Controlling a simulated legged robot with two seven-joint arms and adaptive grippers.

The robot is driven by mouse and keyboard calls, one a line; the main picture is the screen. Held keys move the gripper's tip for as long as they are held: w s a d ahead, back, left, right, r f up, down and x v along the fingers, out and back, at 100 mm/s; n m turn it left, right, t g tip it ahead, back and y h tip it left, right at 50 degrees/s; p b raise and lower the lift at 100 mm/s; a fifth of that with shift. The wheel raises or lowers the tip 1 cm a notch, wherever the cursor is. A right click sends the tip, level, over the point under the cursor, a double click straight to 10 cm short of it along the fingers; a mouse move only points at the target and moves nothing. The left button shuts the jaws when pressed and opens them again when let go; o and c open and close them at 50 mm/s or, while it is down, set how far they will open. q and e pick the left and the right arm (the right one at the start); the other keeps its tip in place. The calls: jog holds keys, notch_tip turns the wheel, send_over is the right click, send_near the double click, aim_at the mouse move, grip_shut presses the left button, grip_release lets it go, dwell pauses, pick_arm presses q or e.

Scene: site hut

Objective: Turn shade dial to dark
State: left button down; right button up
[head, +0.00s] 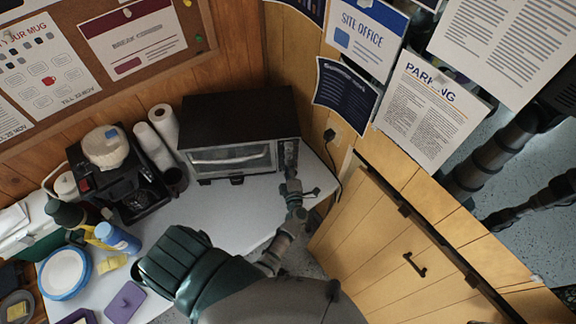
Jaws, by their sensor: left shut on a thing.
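A black toaster oven (235,112) with a glass door and a light handle stands on the pale counter. Its narrow control panel (289,152) is at the right end of its front. My left gripper (291,174) reaches up to the lower part of this panel and is shut on a dial there, which I take to be the shade dial. The gripper hides the dial, and I cannot read its pointer or marks. My right gripper is not in view.
A black coffee maker (115,175) and white paper rolls (152,145) stand left of the oven. A blue-rimmed plate stack (64,272), a blue cup (117,238) and a purple item (126,300) are lower left. A wooden half door (395,255) is close on the right.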

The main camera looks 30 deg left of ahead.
pick_arm(q)
jog(key=shift+d+f, duration=0.25)
jog(key=shift+f, duration=0.1)
jog(key=c, duration=1)
grip_release()
jog(key=shift+o, duration=0.7)
jog(key=shift+r, duration=0.1)
jog(key=shift+r, duration=0.1)
jog(key=v, duration=0.8)
